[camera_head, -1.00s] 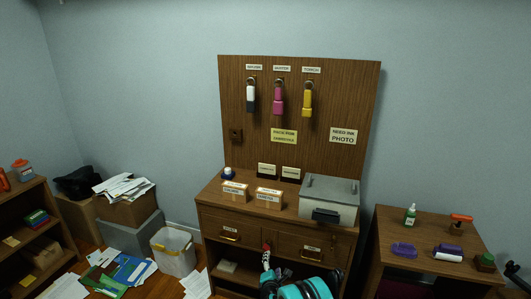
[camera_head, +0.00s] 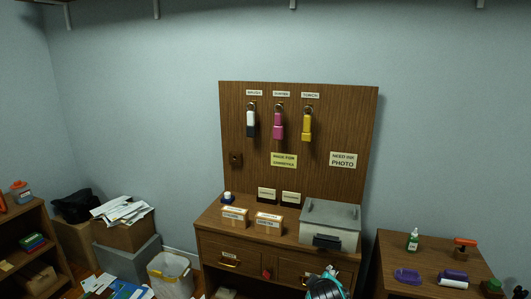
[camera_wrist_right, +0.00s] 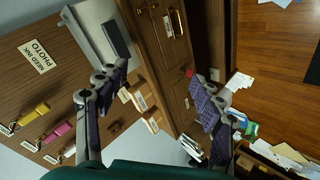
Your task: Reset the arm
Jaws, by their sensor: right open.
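My right gripper (camera_wrist_right: 160,80) shows in the right wrist view with its two dark fingers spread apart and nothing between them. It faces the wooden cabinet (camera_wrist_right: 215,45), with the drawer fronts and floor beyond. In the head view a teal and black part of my arm (camera_head: 325,287) shows at the bottom edge, in front of the cabinet's right drawer. My left gripper is in no view.
A grey-lidded machine (camera_head: 330,222) and two small boxes (camera_head: 235,217) stand on the cabinet. The pegboard (camera_head: 340,115) holds three hanging tags. A side table (camera_head: 400,262) with small items is at right, a waste bin (camera_head: 170,275) at left.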

